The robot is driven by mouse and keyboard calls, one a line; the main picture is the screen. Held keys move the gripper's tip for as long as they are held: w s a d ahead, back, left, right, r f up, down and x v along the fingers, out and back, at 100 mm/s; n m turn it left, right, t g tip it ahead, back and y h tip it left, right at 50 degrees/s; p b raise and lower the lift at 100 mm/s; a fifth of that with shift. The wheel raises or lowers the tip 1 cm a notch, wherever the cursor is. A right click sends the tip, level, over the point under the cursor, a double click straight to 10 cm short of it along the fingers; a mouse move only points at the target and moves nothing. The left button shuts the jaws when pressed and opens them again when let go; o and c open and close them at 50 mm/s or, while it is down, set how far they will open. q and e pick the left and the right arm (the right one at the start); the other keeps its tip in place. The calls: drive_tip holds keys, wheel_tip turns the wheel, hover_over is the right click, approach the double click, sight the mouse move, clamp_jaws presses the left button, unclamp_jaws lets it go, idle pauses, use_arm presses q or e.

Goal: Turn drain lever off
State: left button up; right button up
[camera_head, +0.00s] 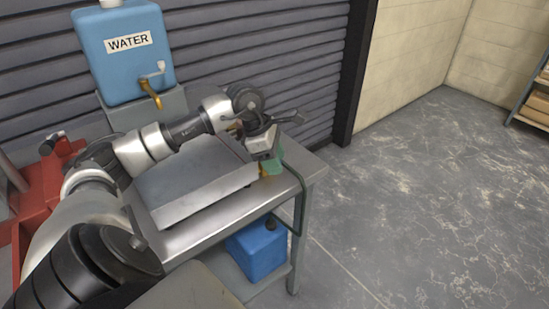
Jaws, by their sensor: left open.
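My left arm reaches across the metal bench from the left. My left gripper (268,148) is over the bench's right end, open, with nothing visible in it. Below and behind it, a green part (272,177) with a bit of yellow beside it shows at the right end of a flat grey metal tub (190,187). The gripper covers much of this spot, so I cannot tell the drain lever's position or whether I touch it. My right gripper is not in view.
A blue WATER tank (125,70) with a brass tap (150,93) stands behind the bench. A dark hose (299,200) hangs at the bench's right end, near a blue container (259,250) below. Red equipment (40,190) stands at left. The floor (430,190) at right is clear.

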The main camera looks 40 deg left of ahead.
use_arm(q)
drive_tip(key=v, duration=1.1)
drive_tip(key=shift+d+f, duration=0.1)
